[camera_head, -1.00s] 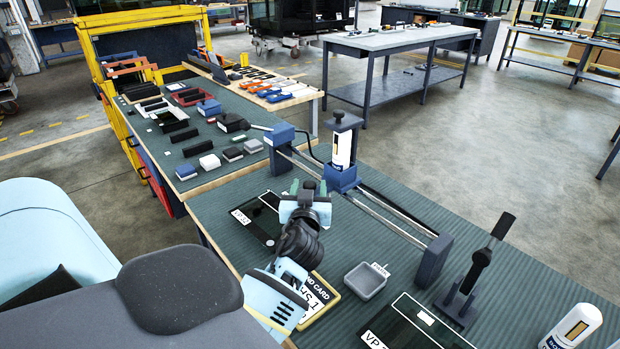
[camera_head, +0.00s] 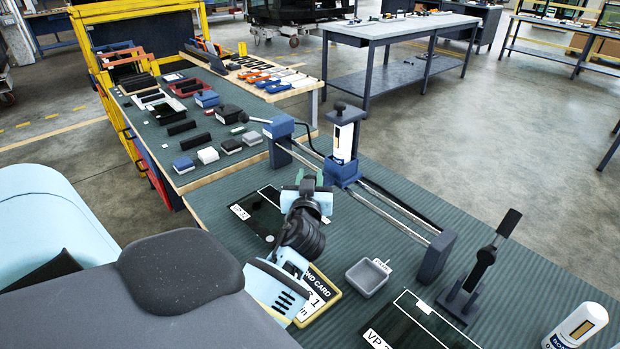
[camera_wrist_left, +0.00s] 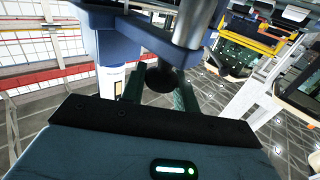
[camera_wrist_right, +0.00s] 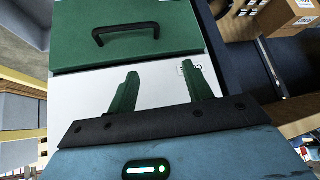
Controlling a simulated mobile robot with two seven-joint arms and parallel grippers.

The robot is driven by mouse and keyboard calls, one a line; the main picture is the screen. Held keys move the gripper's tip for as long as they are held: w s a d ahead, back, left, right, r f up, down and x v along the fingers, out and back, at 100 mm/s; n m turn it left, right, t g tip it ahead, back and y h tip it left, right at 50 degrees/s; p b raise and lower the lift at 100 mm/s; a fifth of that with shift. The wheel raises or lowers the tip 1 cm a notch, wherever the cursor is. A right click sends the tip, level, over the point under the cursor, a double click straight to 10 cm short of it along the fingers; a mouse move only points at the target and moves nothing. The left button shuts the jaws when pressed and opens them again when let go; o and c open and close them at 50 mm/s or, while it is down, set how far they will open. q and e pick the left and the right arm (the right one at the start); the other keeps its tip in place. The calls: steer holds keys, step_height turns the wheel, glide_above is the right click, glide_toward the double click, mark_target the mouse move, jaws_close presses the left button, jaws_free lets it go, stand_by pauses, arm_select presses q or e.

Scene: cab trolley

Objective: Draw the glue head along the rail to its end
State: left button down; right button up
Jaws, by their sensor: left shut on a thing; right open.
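The glue head (camera_head: 343,168) is a blue carriage with an upright white bottle and a black top knob. It sits on the twin-rod rail (camera_head: 392,214), nearer the blue end block (camera_head: 280,140) on the left than the dark end block (camera_head: 436,256) on the right. My left gripper (camera_head: 310,180) is at the carriage's near side. In the left wrist view its green fingers are shut on a dark round knob (camera_wrist_left: 161,77), with the bottle (camera_wrist_left: 112,80) beside it. My right gripper (camera_wrist_right: 163,90) shows only in its wrist view, open and empty.
A grey tray (camera_head: 368,277), a black lever stand (camera_head: 472,275) and a white bottle (camera_head: 577,325) stand on the ribbed mat near the rail's right end. A dark panel (camera_head: 262,212) lies left of the rail. The right wrist faces a green front with black handle (camera_wrist_right: 125,32).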

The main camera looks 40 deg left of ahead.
arm_select(q)
steer(key=shift+a, duration=0.1)
arm_select(e)
steer(key=shift+w+r, duration=0.15)
steer(key=shift+w, duration=0.1)
arm_select(q)
steer(key=shift+a, duration=0.4)
steer(key=w+a, duration=0.1)
steer(key=a, duration=1.4)
steer(key=shift+w+a, duration=0.25)
steer(key=shift+a, duration=0.1)
arm_select(e)
steer(key=shift+s, duration=0.1)
arm_select(q)
steer(key=c, duration=1.1)
jaws_free()
steer(key=shift+s+d, duration=0.1)
steer(key=v, duration=0.7)
steer(key=shift+s+d, duration=0.2)
